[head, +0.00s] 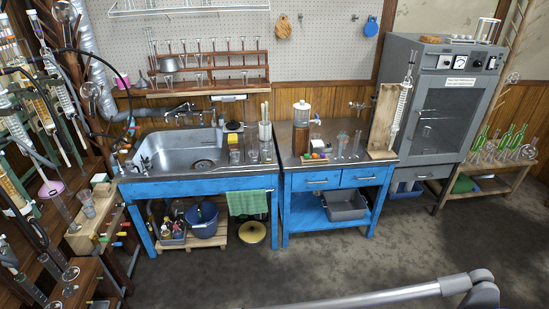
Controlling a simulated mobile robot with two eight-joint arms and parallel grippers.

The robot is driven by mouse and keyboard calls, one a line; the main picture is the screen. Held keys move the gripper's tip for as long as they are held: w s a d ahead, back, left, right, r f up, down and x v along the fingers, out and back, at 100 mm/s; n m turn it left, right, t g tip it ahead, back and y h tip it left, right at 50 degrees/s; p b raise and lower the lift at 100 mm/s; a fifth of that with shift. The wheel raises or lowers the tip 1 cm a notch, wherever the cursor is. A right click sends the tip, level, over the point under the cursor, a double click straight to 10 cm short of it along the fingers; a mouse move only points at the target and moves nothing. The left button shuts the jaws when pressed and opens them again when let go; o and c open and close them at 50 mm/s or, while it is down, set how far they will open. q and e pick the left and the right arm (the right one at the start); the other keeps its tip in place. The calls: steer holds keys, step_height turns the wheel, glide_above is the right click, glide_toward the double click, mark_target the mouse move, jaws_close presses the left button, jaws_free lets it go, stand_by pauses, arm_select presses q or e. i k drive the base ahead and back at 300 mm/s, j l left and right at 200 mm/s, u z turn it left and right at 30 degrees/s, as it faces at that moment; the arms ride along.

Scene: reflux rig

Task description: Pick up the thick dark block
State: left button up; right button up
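I cannot pick out a thick dark block with certainty. A small dark-topped piece with a yellow part (233,127) sits at the back right of the sink counter, too small to identify. A pale brown upright board (382,120) with glassware on its front stands at the right end of the second bench. Neither of my grippers shows in the head view. Only a grey arm link of mine crosses the bottom right, and its gripper end is not visible.
A blue sink bench (200,184) and a blue drawer bench (323,183) stand along the wall. A grey oven cabinet (441,100) is at right, beside a low wooden bench (484,178). Wooden racks of glassware crowd the left. The floor (230,275) in front is clear.

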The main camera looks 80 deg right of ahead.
mark_target(236, 146)
steer(key=l+z, duration=0.1)
steer(key=z, duration=2.5)
